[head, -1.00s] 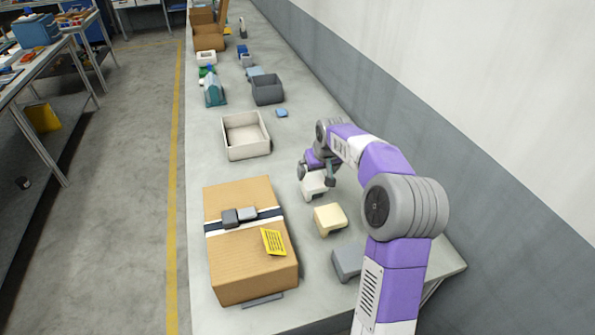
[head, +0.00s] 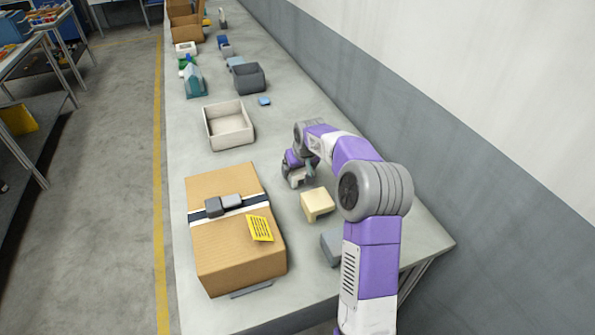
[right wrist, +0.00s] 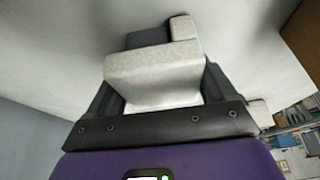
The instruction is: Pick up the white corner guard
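The white corner guard (head: 299,180) stands on the table beyond the cream corner guard (head: 317,204), partly hidden by my right gripper (head: 296,170). In the right wrist view, the white guard (right wrist: 155,72) fills the space between the dark, widely spread fingers of my right gripper (right wrist: 165,85). It sits close to the right finger and covers part of the left one. The fingers look open around it; firm contact on both sides does not show. My left gripper is not in view.
A cardboard box (head: 235,265) with a yellow label lies at left. A grey guard (head: 330,247) is partly behind my arm. The wall (head: 450,150) runs along the right.

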